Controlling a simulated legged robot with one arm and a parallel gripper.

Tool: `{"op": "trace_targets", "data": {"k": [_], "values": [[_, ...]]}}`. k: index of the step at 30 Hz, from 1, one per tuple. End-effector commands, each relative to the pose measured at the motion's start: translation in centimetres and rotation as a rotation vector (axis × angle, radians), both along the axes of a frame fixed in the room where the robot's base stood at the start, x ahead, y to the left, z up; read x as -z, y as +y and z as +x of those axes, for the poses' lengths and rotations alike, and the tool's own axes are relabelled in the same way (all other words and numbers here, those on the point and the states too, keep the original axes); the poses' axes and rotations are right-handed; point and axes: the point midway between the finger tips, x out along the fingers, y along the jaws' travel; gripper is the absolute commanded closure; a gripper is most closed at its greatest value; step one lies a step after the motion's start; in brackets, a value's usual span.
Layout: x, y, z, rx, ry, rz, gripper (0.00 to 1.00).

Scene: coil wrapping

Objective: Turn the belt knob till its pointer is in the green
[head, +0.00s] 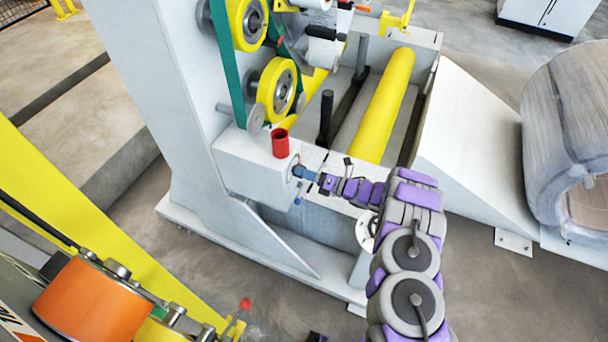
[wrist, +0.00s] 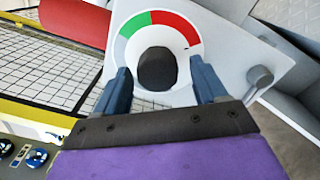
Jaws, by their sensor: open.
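The belt knob (wrist: 157,68) is a dark round knob in the middle of a white dial plate in the wrist view. The dial ring (wrist: 172,28) has a grey part at left, a green part (wrist: 134,24) at upper left and a red part from the top to the right. A small dark mark, perhaps the pointer, shows at the lower right of the red. My gripper (wrist: 160,68) is open, one blue finger on each side of the knob with gaps visible. Its depth over the knob is unclear. In the head view my gripper (head: 304,173) is at the grey box's face, hiding the knob.
A red cylinder (head: 280,143) stands on the grey box (head: 256,176), close to my gripper. Yellow rollers (head: 385,105) lie behind my arm. A grey lever-like post (wrist: 260,77) is right of the dial. A wrapped coil (head: 570,130) is at far right.

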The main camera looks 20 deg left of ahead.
Motion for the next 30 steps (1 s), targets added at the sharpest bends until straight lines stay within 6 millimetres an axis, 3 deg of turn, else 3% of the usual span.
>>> {"op": "trace_targets", "data": {"k": [12, 27, 30], "values": [[-0.05, 0.69, 0.07, 0.0, 0.0, 0.0, 0.29], [0.06, 0.68, 0.13, 0.001, 0.0, -0.002, 0.77], [0.11, 0.68, 0.15, 0.002, 0.001, -0.002, 0.83]]}}
